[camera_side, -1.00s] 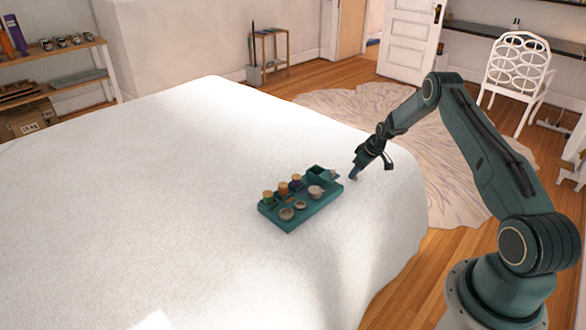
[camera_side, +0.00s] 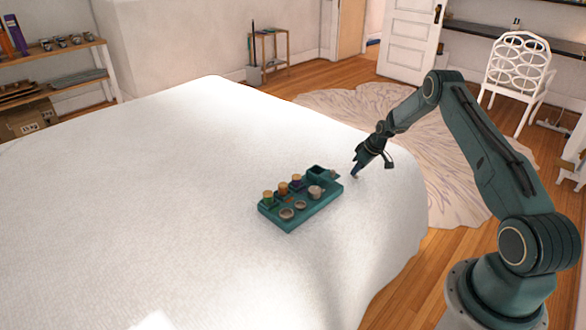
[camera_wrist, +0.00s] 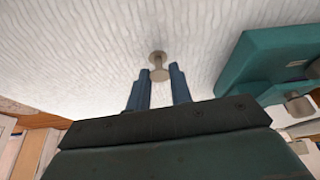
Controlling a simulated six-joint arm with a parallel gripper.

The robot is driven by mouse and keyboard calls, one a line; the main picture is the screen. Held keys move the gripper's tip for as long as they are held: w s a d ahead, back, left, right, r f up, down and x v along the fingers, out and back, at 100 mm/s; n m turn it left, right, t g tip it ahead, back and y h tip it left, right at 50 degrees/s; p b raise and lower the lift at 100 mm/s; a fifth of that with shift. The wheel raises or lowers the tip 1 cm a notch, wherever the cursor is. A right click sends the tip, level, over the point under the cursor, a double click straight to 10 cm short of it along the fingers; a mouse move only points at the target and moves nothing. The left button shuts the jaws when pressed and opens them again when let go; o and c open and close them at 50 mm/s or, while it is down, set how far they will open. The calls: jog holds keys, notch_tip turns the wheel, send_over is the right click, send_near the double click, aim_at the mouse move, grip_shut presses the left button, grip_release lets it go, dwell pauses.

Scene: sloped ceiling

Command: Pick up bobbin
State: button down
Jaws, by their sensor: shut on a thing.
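The bobbin (camera_wrist: 158,56) is small and pale grey-brown, with a round flange and a narrow middle. It shows in the wrist view between the tips of my two blue fingers, against the white cloth. My gripper (camera_wrist: 160,72) is shut on it. In the side view my gripper (camera_side: 357,172) is just over the bed, to the right of the teal tray. The bobbin is too small there to make out clearly, and I cannot tell its height above the cloth.
A teal tray (camera_side: 292,225) with several coloured spools and small round cups lies on the white bed (camera_side: 150,200), close to my gripper's left. It shows at right in the wrist view (camera_wrist: 265,50). The bed left of the tray is clear. The bed's edge drops off at right.

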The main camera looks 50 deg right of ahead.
notch_tip(320, 180, up, 20)
jog(key=shift+f, duration=0.25)
dwell(0.3)
jog(key=shift+w, duration=0.1)
dwell(0.4)
